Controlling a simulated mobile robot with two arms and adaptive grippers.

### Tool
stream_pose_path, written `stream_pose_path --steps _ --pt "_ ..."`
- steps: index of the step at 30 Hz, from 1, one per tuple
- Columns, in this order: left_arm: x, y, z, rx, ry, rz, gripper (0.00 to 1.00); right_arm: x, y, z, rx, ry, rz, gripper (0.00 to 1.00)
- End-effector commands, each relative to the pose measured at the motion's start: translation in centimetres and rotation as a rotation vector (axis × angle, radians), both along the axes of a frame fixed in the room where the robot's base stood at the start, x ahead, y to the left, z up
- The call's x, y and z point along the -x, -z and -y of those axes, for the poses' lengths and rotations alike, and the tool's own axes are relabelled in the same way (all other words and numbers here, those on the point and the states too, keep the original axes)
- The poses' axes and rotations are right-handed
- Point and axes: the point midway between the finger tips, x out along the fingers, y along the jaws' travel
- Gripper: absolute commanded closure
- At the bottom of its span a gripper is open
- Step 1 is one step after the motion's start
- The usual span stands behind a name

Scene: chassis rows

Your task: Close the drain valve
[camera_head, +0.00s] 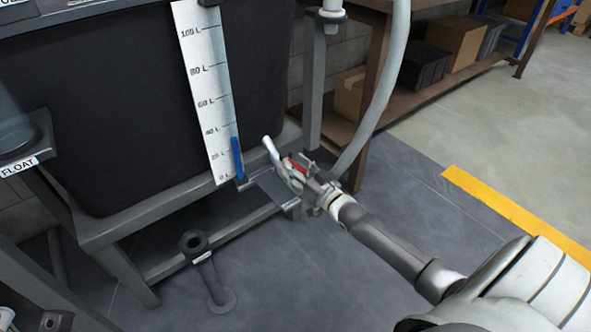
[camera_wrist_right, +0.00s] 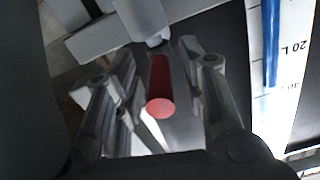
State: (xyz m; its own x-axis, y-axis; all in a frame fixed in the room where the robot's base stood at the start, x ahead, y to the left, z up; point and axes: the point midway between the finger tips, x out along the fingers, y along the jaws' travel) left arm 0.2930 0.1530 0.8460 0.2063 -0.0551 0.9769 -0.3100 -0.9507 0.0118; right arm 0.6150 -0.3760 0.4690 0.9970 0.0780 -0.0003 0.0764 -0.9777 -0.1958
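A red lever or handle (camera_head: 298,164) shows at the lower right of the dark tank, partly hidden by my right gripper (camera_head: 291,164). In the right wrist view the red handle (camera_wrist_right: 160,88) points its round end toward the camera. It lies between the two fingers of the right gripper (camera_wrist_right: 160,70), with visible gaps on both sides; the gripper is open around it. A blue lever (camera_head: 236,158) stands upright at the foot of the white scale, left of my gripper; it also shows in the wrist view (camera_wrist_right: 270,42). No label tells which is the drain valve. My left gripper is not in view.
The dark tank (camera_head: 110,110) with its white litre scale (camera_head: 205,85) sits on a grey frame (camera_head: 150,212). A grey hose (camera_head: 378,105) hangs near my right gripper. A floor drain pipe (camera_head: 207,268) stands below. The floor at the right is clear.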

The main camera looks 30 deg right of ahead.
Motion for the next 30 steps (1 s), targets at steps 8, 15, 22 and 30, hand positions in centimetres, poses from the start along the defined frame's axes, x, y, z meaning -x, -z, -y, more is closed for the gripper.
stream_pose_path --steps 8,15,22,30 --pt "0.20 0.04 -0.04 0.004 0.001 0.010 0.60 -0.30 0.00 -0.01 0.000 0.000 -0.001 0.62" --pt "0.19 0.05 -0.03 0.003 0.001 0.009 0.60 -0.29 -0.01 -0.02 0.001 0.000 -0.001 0.84" --pt "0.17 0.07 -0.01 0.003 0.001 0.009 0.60 -0.28 0.00 -0.02 0.000 0.000 0.000 1.00" --pt "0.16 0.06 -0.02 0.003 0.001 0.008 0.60 -0.36 -0.01 0.01 0.000 0.003 -0.001 1.00"
